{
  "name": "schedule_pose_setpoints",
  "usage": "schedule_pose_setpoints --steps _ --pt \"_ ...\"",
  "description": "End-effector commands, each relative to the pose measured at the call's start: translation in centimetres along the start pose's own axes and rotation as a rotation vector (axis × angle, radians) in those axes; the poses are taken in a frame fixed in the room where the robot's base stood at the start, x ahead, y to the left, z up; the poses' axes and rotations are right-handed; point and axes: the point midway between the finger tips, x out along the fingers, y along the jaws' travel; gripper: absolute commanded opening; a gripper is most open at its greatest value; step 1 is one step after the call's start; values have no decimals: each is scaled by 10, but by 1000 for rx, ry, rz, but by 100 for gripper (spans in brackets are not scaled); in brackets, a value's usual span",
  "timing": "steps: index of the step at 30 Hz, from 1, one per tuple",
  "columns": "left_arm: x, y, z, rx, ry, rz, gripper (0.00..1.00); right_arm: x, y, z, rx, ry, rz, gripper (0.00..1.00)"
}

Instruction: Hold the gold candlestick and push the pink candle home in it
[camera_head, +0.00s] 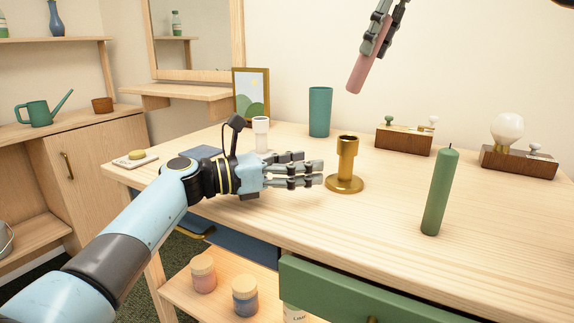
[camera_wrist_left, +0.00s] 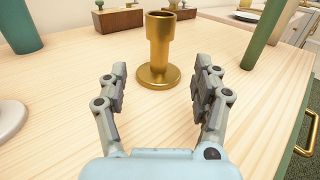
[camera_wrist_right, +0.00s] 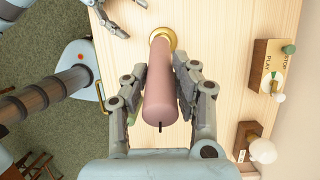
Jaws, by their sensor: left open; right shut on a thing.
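The gold candlestick (camera_head: 346,160) stands upright on the wooden table, with a cup-like top and a round base. It also shows ahead of the left gripper in the left wrist view (camera_wrist_left: 159,50). My left gripper (camera_head: 322,173) is open beside the candlestick, its fingertips just short of the stem. My right gripper (camera_head: 376,40) is high above the table, shut on the pink candle (camera_head: 362,72). The candle is tilted in the head view, its lower end above and apart from the candlestick. In the right wrist view the candle (camera_wrist_right: 160,85) partly covers the candlestick (camera_wrist_right: 163,38).
A green candle (camera_head: 440,192) stands upright to the right of the candlestick. A teal cup (camera_head: 320,112), a white candlestick (camera_head: 261,134) and a framed picture (camera_head: 251,96) stand behind. Two wooden boxes (camera_head: 403,140) (camera_head: 518,163) are at the back right. The table's front middle is clear.

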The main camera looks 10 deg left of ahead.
Motion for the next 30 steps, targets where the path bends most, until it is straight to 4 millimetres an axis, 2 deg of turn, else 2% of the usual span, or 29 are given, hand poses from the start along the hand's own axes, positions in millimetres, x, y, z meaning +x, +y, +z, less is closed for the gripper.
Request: schedule_pose_setpoints --steps 6,12,18,26,30 --pt "46 0 1 -2 -2 -1 66 0 0 0 0 0 0 0" --pt "76 0 0 0 0 0 66 0 0 0 0 0 0 0" --pt "87 0 0 2 2 0 66 0 0 0 0 0 0 0" --pt "88 0 0 2 2 0 66 0 0 0 0 0 0 0" --pt "88 0 0 2 2 0 48 0 0 0 0 0 0 0"
